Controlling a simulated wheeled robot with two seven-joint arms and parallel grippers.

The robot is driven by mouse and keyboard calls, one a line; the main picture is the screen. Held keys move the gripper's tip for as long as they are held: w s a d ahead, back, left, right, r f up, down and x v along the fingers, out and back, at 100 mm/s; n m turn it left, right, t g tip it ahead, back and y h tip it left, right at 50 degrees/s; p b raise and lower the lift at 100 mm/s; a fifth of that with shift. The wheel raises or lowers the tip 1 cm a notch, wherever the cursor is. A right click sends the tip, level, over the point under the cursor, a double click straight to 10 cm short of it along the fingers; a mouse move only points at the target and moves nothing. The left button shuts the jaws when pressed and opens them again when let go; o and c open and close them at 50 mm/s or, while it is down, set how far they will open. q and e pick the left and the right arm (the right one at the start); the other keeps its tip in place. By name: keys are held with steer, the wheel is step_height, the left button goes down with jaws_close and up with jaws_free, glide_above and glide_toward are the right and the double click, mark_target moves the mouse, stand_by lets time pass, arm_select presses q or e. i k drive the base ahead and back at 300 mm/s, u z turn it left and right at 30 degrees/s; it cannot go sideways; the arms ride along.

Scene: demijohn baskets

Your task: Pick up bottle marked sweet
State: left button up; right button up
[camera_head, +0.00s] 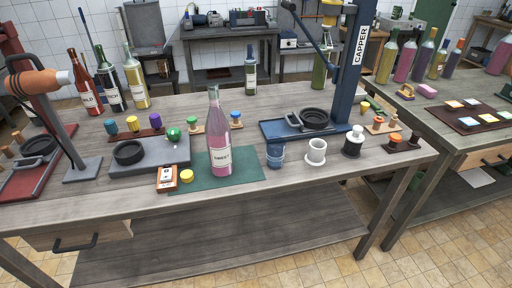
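The bottle marked sweet (221,159) stands upright on a dark green mat (250,168) near the front middle of the wooden bench. It is clear glass with pink liquid below and a pale label that appears to read SWEET. Its neck is narrow and points up. Nothing is holding it. Neither of my grippers shows in the head view.
Left of the bottle are a small white-and-orange box (167,179), a yellow cap (186,176) and a grey base plate (159,162). Right are a blue cup (275,154), a white cup (316,151) and a blue capper (353,62). Several bottles stand behind.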

mark_target(218, 133)
steer(key=z, duration=1.4)
steer(key=i, duration=1.5)
steer(key=u, duration=2.05)
